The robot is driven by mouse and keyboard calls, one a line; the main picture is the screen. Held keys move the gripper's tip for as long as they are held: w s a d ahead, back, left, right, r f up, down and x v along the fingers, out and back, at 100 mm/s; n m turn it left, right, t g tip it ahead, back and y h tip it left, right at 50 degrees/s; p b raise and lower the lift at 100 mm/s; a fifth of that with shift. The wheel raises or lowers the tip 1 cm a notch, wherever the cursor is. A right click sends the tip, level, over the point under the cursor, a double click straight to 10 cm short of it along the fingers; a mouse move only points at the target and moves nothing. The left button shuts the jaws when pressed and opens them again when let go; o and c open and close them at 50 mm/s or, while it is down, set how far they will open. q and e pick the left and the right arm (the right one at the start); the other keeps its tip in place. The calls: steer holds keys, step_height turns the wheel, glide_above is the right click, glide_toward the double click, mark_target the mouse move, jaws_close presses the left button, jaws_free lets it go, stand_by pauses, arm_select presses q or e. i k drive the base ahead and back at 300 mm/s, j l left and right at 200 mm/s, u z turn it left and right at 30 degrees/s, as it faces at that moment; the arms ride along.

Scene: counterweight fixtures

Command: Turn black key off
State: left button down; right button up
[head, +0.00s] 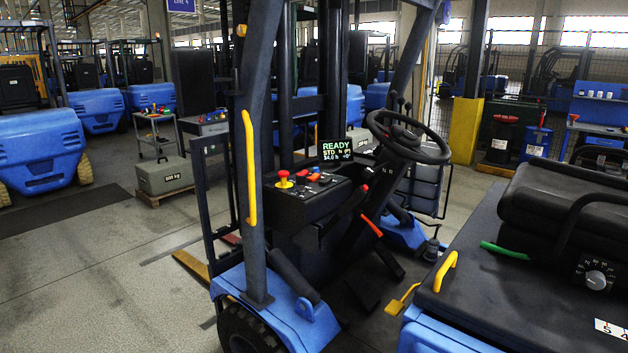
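A blue forklift stands in front of me with a black dashboard (312,196) left of its steering wheel (408,137). On the dashboard are a red mushroom button on a yellow base (284,180) and several small red and blue controls (314,174). Neither of my grippers is in view.
A dark pillar with a yellow grab handle (249,168) rises left of the dashboard. The black seat (570,215) and a yellow handle (445,271) are at the right. A grey weight block (165,175) stands behind at the left.

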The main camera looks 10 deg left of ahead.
mark_target(301, 181)
steer(key=j+z, duration=0.1)
steer(key=z, duration=0.5)
steer(key=i+j+z, duration=0.25)
steer(key=j, duration=0.15)
steer(key=j+z, duration=0.25)
steer(key=i+j+z, duration=0.25)
steer(key=j, duration=0.35)
steer(key=j+z, duration=0.25)
steer(key=j, duration=0.15)
